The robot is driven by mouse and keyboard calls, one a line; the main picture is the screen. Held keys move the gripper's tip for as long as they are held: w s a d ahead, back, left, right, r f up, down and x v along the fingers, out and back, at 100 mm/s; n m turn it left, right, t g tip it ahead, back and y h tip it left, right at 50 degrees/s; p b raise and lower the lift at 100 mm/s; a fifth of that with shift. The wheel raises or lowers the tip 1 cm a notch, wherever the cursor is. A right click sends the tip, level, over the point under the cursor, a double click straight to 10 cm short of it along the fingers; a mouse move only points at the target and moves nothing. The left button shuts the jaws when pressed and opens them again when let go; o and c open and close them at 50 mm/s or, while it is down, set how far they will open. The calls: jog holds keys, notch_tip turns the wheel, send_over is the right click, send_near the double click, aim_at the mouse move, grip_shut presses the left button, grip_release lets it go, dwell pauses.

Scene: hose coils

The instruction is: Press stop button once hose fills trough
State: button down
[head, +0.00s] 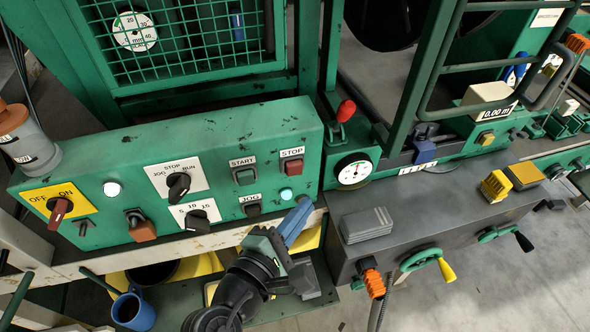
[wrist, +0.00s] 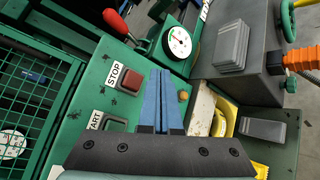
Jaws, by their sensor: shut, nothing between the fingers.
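The red stop button (head: 292,167) sits at the right end of the green control panel (head: 240,135), under a STOP label. In the wrist view the stop button (wrist: 124,80) is left of the fingers, with a visible gap across the picture. My gripper (head: 303,209) has blue fingers, shut and empty, in front of the panel's lower right corner. The shut fingers (wrist: 160,78) also show in the wrist view. A length display (head: 496,112) on the right reads 0.00 m. I cannot make out a hose or a filled trough in either view.
The start button (head: 244,173) is left of stop; the jog button (head: 252,205) is below. A lit green lamp (head: 286,194) is close above my fingertips. A red-knobbed lever (head: 345,112) and dial gauge (head: 354,170) stand right of the panel. A wire cage (head: 190,40) rises behind.

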aim_at(299, 172)
jog(key=shift+w+a, duration=0.25)
jog(key=shift+w, duration=0.5)
jog(key=shift+w+a, duration=0.2)
jog(key=shift+w, duration=0.55)
jog(key=shift+w+a, duration=0.25)
jog(key=shift+w, duration=0.5)
jog(key=shift+w, duration=0.1)
jog(key=shift+w+a, duration=0.1)
jog(key=shift+w, duration=0.2)
jog(key=shift+w+a, duration=0.25)
jog(key=shift+w, duration=0.35)
dwell(1.0)
jog(key=shift+s, duration=0.2)
jog(key=shift+s+d+p, duration=0.35)
jog(key=shift+s+p, duration=0.1)
jog(key=shift+s, duration=0.4)
jog(key=shift+s+d+p, duration=0.25)
jog(key=shift+s, duration=0.55)
jog(key=shift+s+d+p, duration=0.2)
jog(key=shift+s+d, duration=0.05)
jog(key=shift+s, duration=0.5)
jog(key=shift+s+d+p, duration=0.25)
jog(key=shift+s, duration=0.55)
dwell(0.4)
